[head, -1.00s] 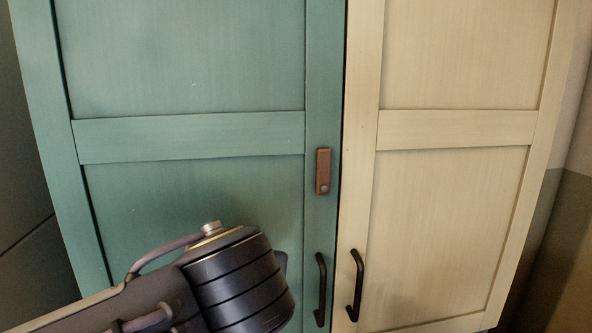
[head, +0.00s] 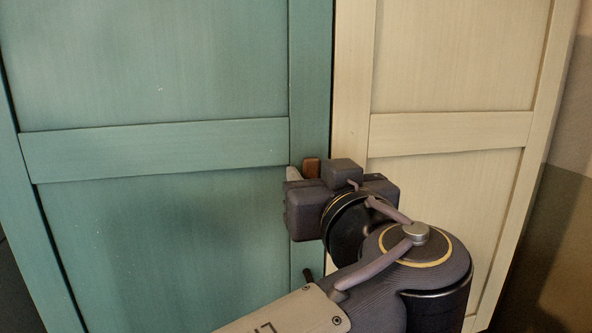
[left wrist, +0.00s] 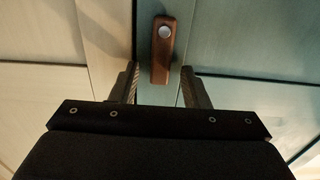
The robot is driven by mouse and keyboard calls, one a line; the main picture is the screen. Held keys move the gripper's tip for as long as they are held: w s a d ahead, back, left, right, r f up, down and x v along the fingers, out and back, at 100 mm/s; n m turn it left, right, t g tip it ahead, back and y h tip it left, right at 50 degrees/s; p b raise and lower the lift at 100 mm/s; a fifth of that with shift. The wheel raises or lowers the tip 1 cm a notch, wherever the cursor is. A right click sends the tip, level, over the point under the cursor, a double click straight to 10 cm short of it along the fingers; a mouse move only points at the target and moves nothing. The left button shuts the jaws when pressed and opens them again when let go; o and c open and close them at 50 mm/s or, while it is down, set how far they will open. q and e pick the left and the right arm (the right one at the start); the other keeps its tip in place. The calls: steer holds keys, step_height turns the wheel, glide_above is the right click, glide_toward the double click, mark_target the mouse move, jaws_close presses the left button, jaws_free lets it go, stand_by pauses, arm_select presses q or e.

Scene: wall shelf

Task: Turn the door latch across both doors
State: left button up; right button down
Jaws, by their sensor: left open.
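The brown door latch (head: 311,166) stands upright on the right edge of the teal door (head: 150,150), beside the seam with the cream door (head: 450,130). In the head view its lower part is hidden by my left gripper (head: 307,177). In the left wrist view the latch (left wrist: 163,50) has its round metal pivot at the top. My left gripper (left wrist: 160,82) is open, with one finger on each side of the latch's free end and a visible gap on both sides. My right gripper is not in view.
A dark handle (head: 308,276) on the teal door shows partly beside my left arm. The cream door's handle is hidden in the head view. A wall (head: 545,220) lies to the right of the cabinet.

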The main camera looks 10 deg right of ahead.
arm_select(q)
steer(key=shift+w, duration=0.15)
jaws_close()
steer(key=shift+d, duration=0.1)
steer(key=shift+d+f+m+p, duration=0.1)
steer(key=shift+d+f+m, duration=0.6)
steer(key=shift+m, duration=2.05)
steer(key=shift+d+f+m+p, duration=0.15)
steer(key=shift+d+f+m, duration=0.45)
steer(key=shift+m, duration=2.2)
steer(key=shift+d+f+m+p, duration=0.1)
steer(key=shift+d+f+m, duration=0.6)
steer(key=shift+m, duration=2.05)
